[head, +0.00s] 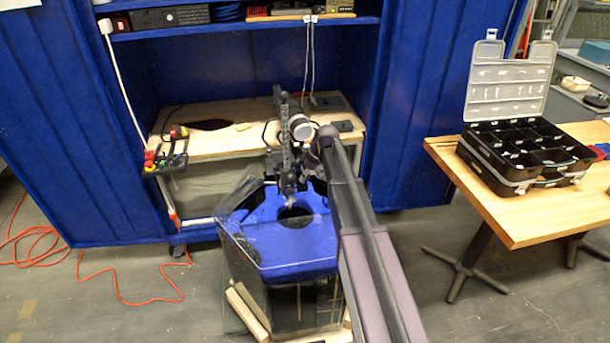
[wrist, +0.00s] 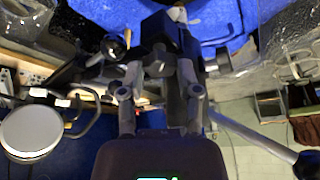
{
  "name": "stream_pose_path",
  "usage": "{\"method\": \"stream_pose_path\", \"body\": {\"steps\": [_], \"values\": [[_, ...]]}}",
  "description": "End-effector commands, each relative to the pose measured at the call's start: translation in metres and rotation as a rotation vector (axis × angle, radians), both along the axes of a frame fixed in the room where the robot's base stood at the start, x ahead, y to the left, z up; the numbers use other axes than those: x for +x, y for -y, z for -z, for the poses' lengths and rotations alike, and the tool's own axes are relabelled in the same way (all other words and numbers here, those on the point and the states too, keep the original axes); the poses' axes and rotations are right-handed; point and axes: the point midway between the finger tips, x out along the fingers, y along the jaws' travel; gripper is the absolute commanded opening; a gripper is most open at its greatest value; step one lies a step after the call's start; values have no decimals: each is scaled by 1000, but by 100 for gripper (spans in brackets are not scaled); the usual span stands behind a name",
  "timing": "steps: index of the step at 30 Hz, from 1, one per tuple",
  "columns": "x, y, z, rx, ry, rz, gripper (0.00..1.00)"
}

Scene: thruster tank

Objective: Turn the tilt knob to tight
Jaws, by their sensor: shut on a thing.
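In the wrist view my gripper (wrist: 160,76) reaches up from the lower edge. Its two fingers are closed in on a dark, lobed knob (wrist: 157,62), which sits on a dark bracket. The fingers partly cover the knob, and I cannot read any marking or tell how tight it is. In the head view a dark upright motor mount (head: 285,150) stands at the back of the blue-topped clear tank (head: 290,252). My arm reaches up to it from the lower right, and the gripper and knob are too small and covered to make out there.
A second round dark knob (wrist: 113,45) and a black-ended lever (wrist: 262,138) lie close to my gripper in the wrist view. A wooden bench (head: 215,145) stands behind the tank. An open black organizer case (head: 525,150) rests on the right-hand table. Orange cable (head: 130,285) lies on the floor.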

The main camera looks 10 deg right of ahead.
Motion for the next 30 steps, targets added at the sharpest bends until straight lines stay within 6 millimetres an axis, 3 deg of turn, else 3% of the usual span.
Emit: {"method": "stream_pose_path", "body": {"steps": [18, 30], "values": [[-4, -4, 0, 0, -1, 532, 0], [-4, -3, 0, 0, -2, 664, 0]]}}
